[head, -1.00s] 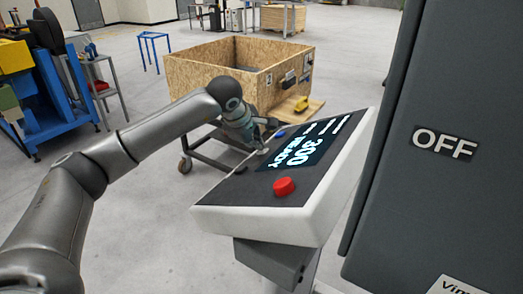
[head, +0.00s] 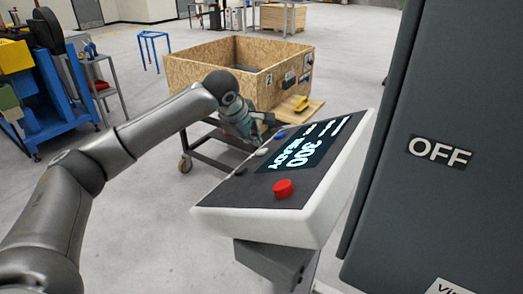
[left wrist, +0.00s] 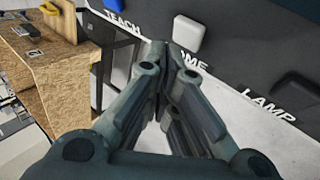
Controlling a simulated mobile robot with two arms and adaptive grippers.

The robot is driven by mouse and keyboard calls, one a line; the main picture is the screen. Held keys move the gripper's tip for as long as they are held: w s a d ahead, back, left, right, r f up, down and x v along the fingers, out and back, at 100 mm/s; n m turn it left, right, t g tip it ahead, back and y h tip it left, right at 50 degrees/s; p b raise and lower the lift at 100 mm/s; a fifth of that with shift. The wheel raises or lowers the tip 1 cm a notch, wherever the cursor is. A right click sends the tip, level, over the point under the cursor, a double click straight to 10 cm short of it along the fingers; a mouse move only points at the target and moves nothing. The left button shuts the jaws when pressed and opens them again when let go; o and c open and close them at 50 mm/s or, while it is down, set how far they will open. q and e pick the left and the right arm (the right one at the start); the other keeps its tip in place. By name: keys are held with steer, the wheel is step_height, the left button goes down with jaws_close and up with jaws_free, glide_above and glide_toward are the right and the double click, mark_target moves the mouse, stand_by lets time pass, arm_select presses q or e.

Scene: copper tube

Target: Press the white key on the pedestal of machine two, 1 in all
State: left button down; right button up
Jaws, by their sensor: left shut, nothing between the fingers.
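The pedestal's control panel (head: 325,185) slopes up in the middle of the head view. The white key (head: 262,152) sits on its dark face near the far left edge. In the left wrist view the white key (left wrist: 189,34) is by a partly hidden label reading "OME", just beyond my fingertips. A blue key (head: 280,136) is beside it, by the label TEACH in the wrist view. My left gripper (head: 257,143) is shut and empty, just off the panel edge near the white key. Its closed fingers also fill the wrist view (left wrist: 165,50). My right gripper is not in view.
A red button (head: 283,188) and a lit screen (head: 297,155) reading "300 READY" are on the panel. A wooden crate (head: 205,73) on a cart stands behind. A dark cabinet (head: 440,190) marked OFF is close on the right. Open floor lies left.

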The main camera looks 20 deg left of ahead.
arm_select(q)
steer(key=a+r+p, duration=0.1)
steer(key=r, duration=0.2)
steer(key=a+r+p, duration=0.1)
steer(key=shift+w+a+r+p, duration=0.15)
steer(key=shift+a+r+p, duration=0.05)
steer(key=shift+a+p, duration=0.1)
steer(key=shift+f, duration=0.1)
stand_by(0.7)
